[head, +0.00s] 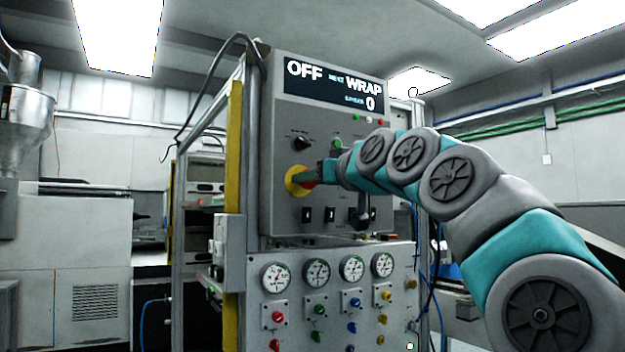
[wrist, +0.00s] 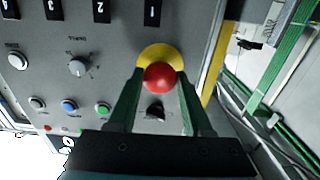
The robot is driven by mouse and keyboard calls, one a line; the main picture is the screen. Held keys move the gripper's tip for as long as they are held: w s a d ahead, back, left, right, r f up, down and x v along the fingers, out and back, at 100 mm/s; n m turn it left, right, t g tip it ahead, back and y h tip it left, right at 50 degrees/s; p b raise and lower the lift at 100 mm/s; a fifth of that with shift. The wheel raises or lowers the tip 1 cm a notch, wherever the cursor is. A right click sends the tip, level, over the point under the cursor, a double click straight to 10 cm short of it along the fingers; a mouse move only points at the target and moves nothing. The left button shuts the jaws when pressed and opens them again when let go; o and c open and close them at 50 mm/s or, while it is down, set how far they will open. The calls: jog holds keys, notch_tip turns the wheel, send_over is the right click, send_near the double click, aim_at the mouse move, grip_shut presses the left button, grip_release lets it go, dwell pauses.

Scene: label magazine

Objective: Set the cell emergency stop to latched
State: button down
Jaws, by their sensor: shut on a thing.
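The emergency stop is a red mushroom button (wrist: 159,78) on a yellow round collar (wrist: 160,55), on the grey control panel face. In the head view its yellow collar (head: 291,181) shows at the panel's lower left, and the red head is mostly hidden by my gripper (head: 308,176). My gripper (wrist: 160,76) has its two green fingers on either side of the red button and is shut on it. Whether the button is pressed in cannot be told.
The panel display (head: 333,83) reads OFF and WRAP with a 0. A black knob (head: 300,143) is above the stop, and numbered black switches (head: 306,214) are below. A lower panel carries gauges (head: 275,277) and coloured knobs. A yellow post (head: 233,160) stands left of the panel.

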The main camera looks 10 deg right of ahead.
jog(key=shift+x, duration=0.9)
jog(key=shift+c, duration=1.5)
grip_release()
jog(key=shift+d, duration=0.1)
jog(key=v, duration=0.7)
jog(key=shift+s, duration=0.35)
